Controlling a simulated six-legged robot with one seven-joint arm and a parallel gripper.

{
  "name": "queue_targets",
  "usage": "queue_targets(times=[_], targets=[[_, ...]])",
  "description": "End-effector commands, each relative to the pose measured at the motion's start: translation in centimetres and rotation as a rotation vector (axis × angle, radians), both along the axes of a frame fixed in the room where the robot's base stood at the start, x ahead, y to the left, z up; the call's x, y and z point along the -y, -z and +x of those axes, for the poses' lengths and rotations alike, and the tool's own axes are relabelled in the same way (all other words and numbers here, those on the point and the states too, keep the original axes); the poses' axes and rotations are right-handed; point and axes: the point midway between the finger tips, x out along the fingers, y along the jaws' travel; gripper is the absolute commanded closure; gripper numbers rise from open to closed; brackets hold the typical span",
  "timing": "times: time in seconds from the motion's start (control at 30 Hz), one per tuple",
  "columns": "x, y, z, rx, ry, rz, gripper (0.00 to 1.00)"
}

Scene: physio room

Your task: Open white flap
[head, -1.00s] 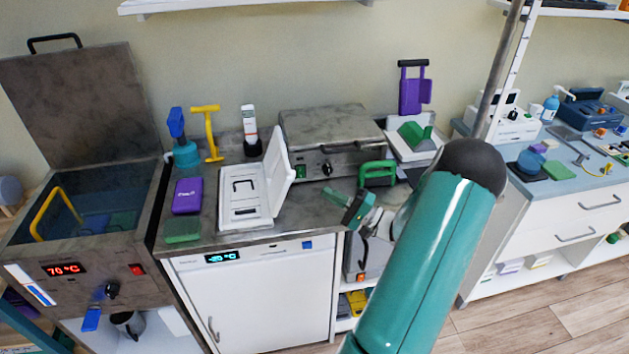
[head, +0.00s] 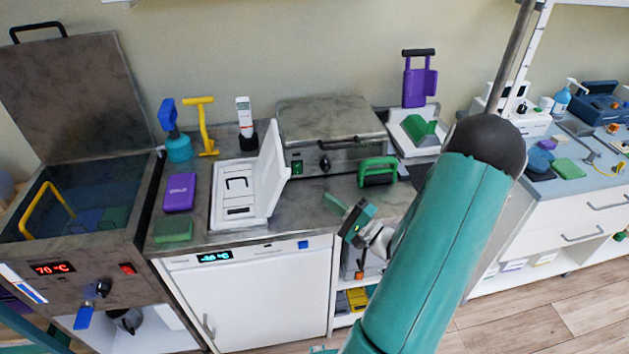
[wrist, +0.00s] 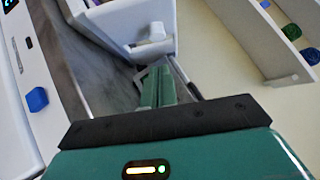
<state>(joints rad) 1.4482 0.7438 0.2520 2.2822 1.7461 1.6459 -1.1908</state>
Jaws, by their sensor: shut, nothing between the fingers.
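A white case (head: 228,217) lies on the steel counter left of centre in the head view. Its white flap (head: 268,168) stands raised along the case's right side, leaning slightly right. My gripper (head: 333,204) is to the right of the flap, near the counter's front edge and apart from it. In the wrist view my gripper (wrist: 157,82) shows its green fingers together and empty. They point toward a white part (wrist: 115,20) with a small white knob-like end (wrist: 152,35); I cannot tell whether they touch it.
A steel appliance (head: 328,140) stands behind. A purple box (head: 180,192) and green block (head: 173,230) lie left of the case. A bath with an open lid (head: 75,105) is far left. Bare counter (head: 300,215) lies right of the case.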

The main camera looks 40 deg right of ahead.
Motion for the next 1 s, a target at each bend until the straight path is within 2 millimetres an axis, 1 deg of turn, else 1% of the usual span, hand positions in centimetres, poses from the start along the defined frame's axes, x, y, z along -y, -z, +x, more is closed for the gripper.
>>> queue_targets(times=[0.17, 0.4, 0.6, 0.73, 1.0], targets=[[-0.8, -0.5, 1.7, 0.000, -0.007, -0.001, 1.00], [-1.5, -1.6, 5.9, 0.002, -0.008, -0.002, 1.00], [-1.7, -2.4, 8.6, 0.001, -0.006, -0.002, 1.00], [-1.6, -2.5, 9.3, 0.000, -0.002, -0.001, 1.00], [-1.4, -2.6, 9.4, 0.000, -0.001, 0.000, 1.00]])
